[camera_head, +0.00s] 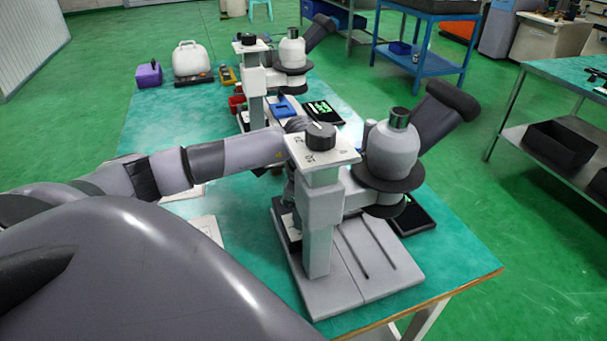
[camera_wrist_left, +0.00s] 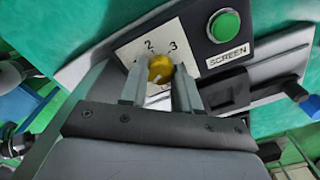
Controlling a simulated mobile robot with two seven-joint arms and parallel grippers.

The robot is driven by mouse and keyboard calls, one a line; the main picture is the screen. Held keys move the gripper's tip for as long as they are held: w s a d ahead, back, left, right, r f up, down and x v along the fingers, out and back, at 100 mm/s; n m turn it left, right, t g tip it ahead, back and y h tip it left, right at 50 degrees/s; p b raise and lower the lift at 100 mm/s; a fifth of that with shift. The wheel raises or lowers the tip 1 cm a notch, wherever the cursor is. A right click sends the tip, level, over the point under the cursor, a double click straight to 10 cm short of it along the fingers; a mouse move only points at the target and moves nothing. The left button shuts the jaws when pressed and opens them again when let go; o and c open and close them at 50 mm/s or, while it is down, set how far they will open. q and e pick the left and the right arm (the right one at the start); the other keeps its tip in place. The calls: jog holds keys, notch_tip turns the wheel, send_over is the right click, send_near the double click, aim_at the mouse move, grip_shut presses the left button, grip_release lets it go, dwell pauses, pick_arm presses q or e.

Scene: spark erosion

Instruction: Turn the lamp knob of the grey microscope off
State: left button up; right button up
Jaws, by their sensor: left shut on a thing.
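The near grey microscope (camera_head: 318,225) stands on the green table, with a black knob (camera_head: 320,137) on a numbered white plate on top of its column. My left arm reaches in from the left to behind this column, which hides the gripper in the head view. In the left wrist view my left gripper (camera_wrist_left: 161,77) is shut on a yellow knob (camera_wrist_left: 160,65), one finger on each side. The knob sits on a white dial plate (camera_wrist_left: 135,49) marked 2 and 3; other marks are covered. I cannot tell which device carries it. My right gripper is not in view.
A green button (camera_wrist_left: 225,25) labelled SCREEN is beside the dial plate. A second microscope (camera_head: 255,85), a lit dark screen (camera_head: 323,113) and a purple box (camera_head: 148,75) stand further back. Free tabletop (camera_head: 450,240) lies right of the near microscope.

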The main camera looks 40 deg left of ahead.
pick_arm(q)
jog(key=shift+w+a+r+n, duration=0.1)
jog(key=shift+a+n, duration=0.05)
jog(key=shift+n, duration=0.45)
jog(key=o, duration=1)
jog(key=shift+o, duration=0.3)
notch_tip(320, 180, up, 7)
jog(key=shift+f, duration=0.2)
jog(key=shift+r, duration=0.25)
